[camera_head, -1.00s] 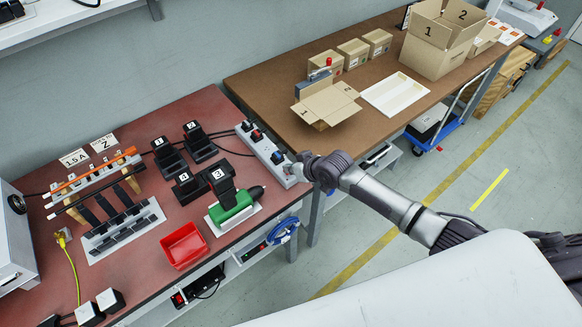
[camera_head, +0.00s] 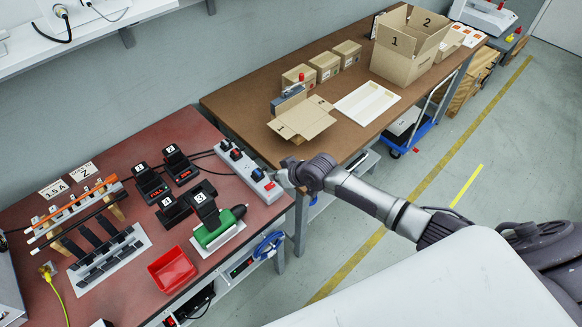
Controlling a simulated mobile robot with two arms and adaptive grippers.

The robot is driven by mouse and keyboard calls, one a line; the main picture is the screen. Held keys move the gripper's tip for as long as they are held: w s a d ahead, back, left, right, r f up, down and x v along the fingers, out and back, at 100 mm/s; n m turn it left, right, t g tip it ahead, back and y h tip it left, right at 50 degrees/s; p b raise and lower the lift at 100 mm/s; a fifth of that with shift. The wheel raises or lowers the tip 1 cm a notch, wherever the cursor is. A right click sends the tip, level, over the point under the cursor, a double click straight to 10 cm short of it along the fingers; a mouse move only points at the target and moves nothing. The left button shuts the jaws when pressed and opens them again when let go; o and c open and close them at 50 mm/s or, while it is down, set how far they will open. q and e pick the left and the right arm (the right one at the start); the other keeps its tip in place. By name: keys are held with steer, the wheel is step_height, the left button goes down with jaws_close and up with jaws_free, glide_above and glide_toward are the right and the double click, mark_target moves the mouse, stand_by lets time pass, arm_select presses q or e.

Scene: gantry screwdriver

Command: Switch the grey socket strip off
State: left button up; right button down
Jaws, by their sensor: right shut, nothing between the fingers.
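The grey socket strip (camera_head: 239,169) lies along the right edge of the red bench, with black plugs in its far sockets. A red switch (camera_head: 270,186) shows at its near end. My right gripper (camera_head: 281,179) is shut and empty at that near end, just right of the switch. I cannot tell whether it touches the strip. My left gripper is not in view.
Chargers (camera_head: 152,185) with red lit digits stand left of the strip. A green screwdriver (camera_head: 219,228) and a red bin (camera_head: 172,270) are nearer. The brown table (camera_head: 330,133) holds cartons and a white tray (camera_head: 367,103).

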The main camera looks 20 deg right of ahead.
steer(key=shift+b+v, duration=0.65)
steer(key=shift+v, duration=0.6)
arm_select(q)
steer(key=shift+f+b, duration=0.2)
steer(key=shift+b, duration=0.15)
arm_select(e)
steer(key=v, duration=0.8)
steer(key=shift+a+r, duration=0.2)
steer(key=shift+a, duration=0.05)
steer(key=shift+w, duration=0.15)
arm_select(q)
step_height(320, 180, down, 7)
steer(key=b, duration=0.6)
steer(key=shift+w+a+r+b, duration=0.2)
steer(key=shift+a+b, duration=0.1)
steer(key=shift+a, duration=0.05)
arm_select(e)
steer(key=shift+s+a+r, duration=0.15)
steer(key=shift+s+a, duration=0.15)
steer(key=shift+s, duration=0.05)
